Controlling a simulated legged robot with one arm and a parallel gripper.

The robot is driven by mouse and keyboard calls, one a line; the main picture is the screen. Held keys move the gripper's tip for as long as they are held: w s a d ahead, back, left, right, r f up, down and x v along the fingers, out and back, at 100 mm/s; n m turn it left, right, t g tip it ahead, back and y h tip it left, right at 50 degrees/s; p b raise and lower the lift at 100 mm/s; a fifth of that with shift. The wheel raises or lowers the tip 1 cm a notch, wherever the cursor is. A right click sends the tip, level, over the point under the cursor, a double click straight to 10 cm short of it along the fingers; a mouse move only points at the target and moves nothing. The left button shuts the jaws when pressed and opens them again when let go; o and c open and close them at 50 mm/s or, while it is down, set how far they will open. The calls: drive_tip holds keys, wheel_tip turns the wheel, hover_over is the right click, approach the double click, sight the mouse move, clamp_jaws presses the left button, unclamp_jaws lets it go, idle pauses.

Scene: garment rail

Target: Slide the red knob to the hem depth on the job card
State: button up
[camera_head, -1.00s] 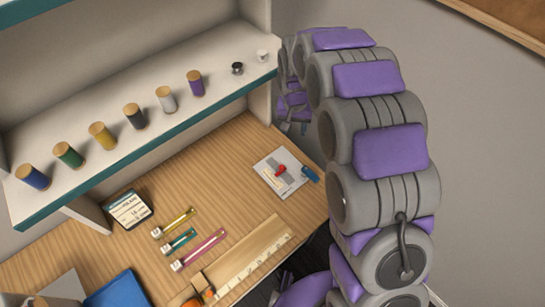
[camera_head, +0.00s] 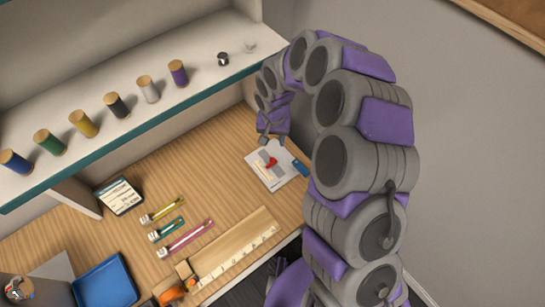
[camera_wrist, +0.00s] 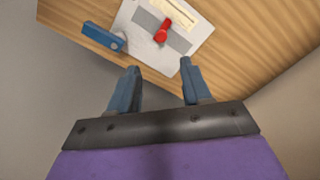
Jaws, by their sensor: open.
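The red knob (camera_head: 271,162) sits on a white plate with a grey strip (camera_head: 280,175) on the wooden desk. In the wrist view the red knob (camera_wrist: 163,31) stands on the grey band of the plate (camera_wrist: 130,28), beyond my fingertips. My gripper (camera_wrist: 158,76) is open and empty, its two blue fingers apart and short of the knob. In the head view my gripper (camera_head: 270,135) is near the plate's upper edge, partly hidden by its own links. The job card (camera_head: 119,196) is a small dark-framed card at the desk's left; its writing is too small to read.
A blue block (camera_head: 300,168) is at the plate's right edge. A wooden ruler (camera_head: 235,252), several coloured gauges (camera_head: 185,238), an orange tape (camera_head: 172,291) and a blue tray (camera_head: 106,283) lie left. A shelf (camera_head: 150,105) with several spools overhangs the desk's back.

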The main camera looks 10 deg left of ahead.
sight(272, 159)
drive_tip(key=f, duration=0.3)
drive_tip(key=f+b, duration=0.1)
drive_tip(key=f, duration=0.7)
drive_tip(key=shift+a+b, duration=0.25)
drive_tip(key=shift+b, duration=0.05)
drive_tip(key=shift+d+f, duration=0.15)
drive_tip(key=shift+f, duration=0.55)
drive_tip(key=shift+c, duration=0.7)
clamp_jaws()
